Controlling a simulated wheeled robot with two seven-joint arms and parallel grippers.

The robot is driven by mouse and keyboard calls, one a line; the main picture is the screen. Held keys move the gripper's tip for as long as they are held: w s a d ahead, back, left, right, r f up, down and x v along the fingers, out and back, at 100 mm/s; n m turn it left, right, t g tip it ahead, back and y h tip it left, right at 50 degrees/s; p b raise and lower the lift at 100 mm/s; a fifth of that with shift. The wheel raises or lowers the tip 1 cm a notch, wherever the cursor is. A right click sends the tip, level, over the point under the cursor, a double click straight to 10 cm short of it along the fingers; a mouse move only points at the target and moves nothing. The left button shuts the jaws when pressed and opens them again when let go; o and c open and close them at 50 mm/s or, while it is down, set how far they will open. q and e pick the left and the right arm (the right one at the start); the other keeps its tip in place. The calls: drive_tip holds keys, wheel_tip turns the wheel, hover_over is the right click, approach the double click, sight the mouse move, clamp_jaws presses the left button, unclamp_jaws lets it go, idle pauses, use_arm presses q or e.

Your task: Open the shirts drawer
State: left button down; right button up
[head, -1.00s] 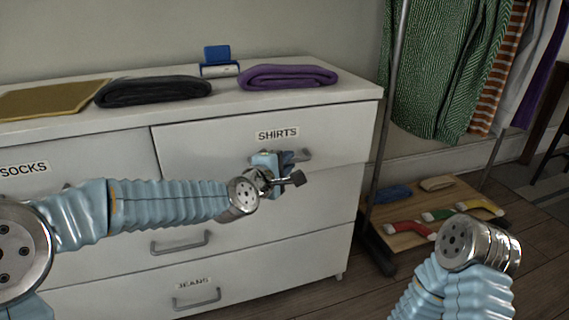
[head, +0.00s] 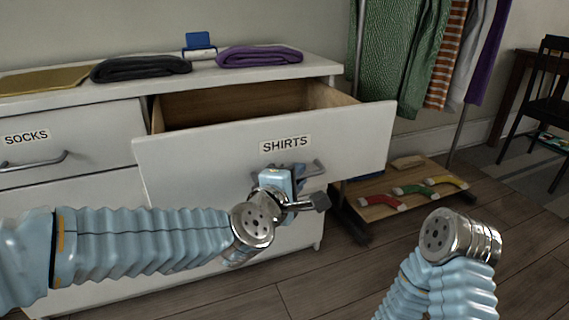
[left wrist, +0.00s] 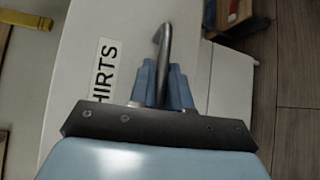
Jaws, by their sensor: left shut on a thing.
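The shirts drawer (head: 356,137) is the top right drawer of a white dresser, with a "SHIRTS" label (head: 285,143) on its front. It stands pulled well out, and its bare wooden inside shows empty as far as I can see. My left gripper (head: 300,178) is shut on the drawer's grey metal handle (head: 318,168). In the left wrist view the blue fingers (left wrist: 163,85) close around the handle (left wrist: 164,45), beside the label. My right arm shows at the lower right, but its gripper is not visible.
Folded black (head: 140,67) and purple (head: 259,56) cloths lie on the dresser top. The socks drawer (head: 85,132) at left is shut. A clothes rack with a low wooden shelf (head: 385,209) holding socks stands to the right. Floor in front is clear.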

use_arm(q)
drive_tip(key=shift+s+d, duration=0.25)
drive_tip(key=shift+s, duration=0.6)
drive_tip(key=shift+s+d, duration=0.25)
drive_tip(key=shift+s, duration=0.6)
drive_tip(key=shift+s+d, duration=0.25)
drive_tip(key=shift+s, duration=0.6)
drive_tip(key=c, duration=1.2)
unclamp_jaws()
drive_tip(key=p+v, duration=0.2)
drive_tip(key=v, duration=1.1)
drive_tip(key=shift+s+a, duration=0.15)
drive_tip(key=shift+s, duration=0.2)
